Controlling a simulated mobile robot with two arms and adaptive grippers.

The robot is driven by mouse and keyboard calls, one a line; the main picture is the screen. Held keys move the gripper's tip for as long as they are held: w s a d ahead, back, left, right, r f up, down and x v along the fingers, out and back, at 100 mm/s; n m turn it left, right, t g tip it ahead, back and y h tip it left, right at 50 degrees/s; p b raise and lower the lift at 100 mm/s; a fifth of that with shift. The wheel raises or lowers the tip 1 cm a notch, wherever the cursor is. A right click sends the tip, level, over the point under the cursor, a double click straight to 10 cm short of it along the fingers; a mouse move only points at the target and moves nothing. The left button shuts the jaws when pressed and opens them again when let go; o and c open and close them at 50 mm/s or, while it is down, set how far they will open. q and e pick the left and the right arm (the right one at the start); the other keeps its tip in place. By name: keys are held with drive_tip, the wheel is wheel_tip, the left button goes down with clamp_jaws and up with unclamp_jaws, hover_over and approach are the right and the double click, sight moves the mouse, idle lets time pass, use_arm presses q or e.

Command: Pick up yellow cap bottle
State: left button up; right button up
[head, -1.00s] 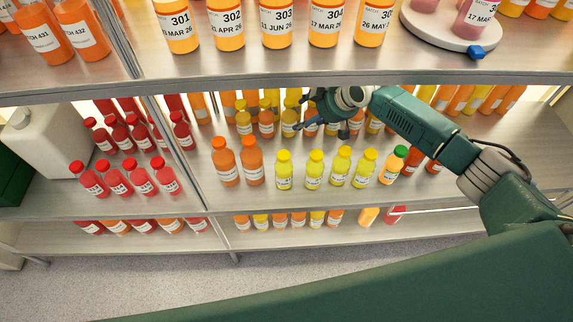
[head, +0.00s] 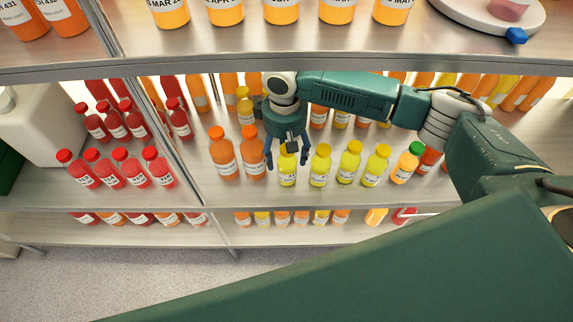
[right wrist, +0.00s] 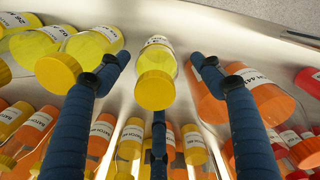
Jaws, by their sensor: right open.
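Several pale yellow bottles with yellow caps stand upright in the front row of the middle shelf. The leftmost yellow cap bottle (head: 288,175) is below my right gripper (head: 287,158). In the head view the gripper hides part of its cap, and its fingers hang down on either side. In the right wrist view this bottle (right wrist: 155,72) lies between the spread fingers of my open right gripper (right wrist: 156,66), cap toward the camera. Visible gaps separate it from the two side fingers. A third finger is below its cap in that picture. My left gripper is not in view.
Orange bottles (head: 252,155) stand close on the left, and another yellow cap bottle (head: 320,166) stands close on the right. A green-capped bottle (head: 406,163) ends the yellow row. The upper shelf (head: 300,52) is above my right arm. More bottles stand behind.

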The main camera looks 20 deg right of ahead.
drive_tip(key=shift+s+d+f, duration=0.1)
drive_tip(key=shift+s+f, duration=0.05)
drive_tip(key=shift+f, duration=1.4)
drive_tip(key=shift+s+d+f, duration=0.1)
drive_tip(key=shift+f, duration=1.45)
drive_tip(key=c, duration=1.4)
